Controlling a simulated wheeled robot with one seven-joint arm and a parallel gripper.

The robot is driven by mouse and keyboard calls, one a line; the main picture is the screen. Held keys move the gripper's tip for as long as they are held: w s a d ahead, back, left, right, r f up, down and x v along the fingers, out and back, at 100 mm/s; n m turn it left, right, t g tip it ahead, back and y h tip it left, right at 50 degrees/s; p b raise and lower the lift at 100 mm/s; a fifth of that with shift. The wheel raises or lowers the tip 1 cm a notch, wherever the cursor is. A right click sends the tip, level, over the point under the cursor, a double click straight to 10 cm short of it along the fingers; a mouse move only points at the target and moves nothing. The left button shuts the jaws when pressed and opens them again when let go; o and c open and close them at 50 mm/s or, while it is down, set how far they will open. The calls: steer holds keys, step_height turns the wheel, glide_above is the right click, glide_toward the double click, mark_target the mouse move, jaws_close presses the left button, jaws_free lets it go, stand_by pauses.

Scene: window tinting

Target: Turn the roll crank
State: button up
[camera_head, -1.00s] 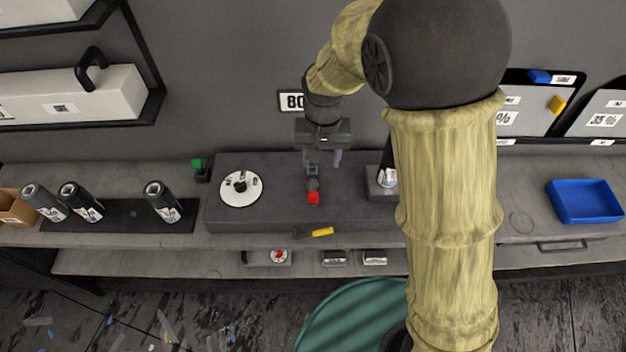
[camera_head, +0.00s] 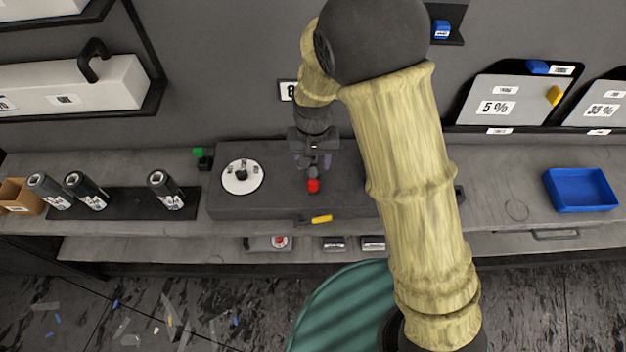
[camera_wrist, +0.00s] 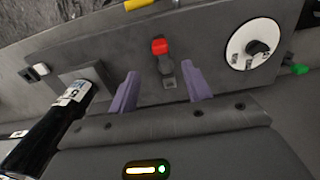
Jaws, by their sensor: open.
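A small dark arm with a red end (camera_head: 313,186), which looks like the crank, sits on the grey bench unit (camera_head: 355,197). In the wrist view the red end (camera_wrist: 159,46) lies just beyond the fingertips, with its dark arm (camera_wrist: 166,72) between them. My gripper (camera_head: 313,163) is over the back of this part. Its two purple fingers stand apart in the wrist view (camera_wrist: 160,72), one on each side of the dark arm, with visible gaps. They hold nothing. My gripper hides part of the crank's base in the head view.
A white disc with a dark hub (camera_head: 242,177) lies to the left on the unit. A yellow handle (camera_head: 321,219) is at its front edge. A dark bottle-like cylinder (camera_wrist: 42,132) stands close beside one finger. A blue tray (camera_head: 581,190) is far right.

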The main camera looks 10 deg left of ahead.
mark_target(313, 181)
step_height(313, 181, down, 11)
steer(key=shift+p, duration=1.25)
steer(key=shift+c, duration=0.4)
jaws_close()
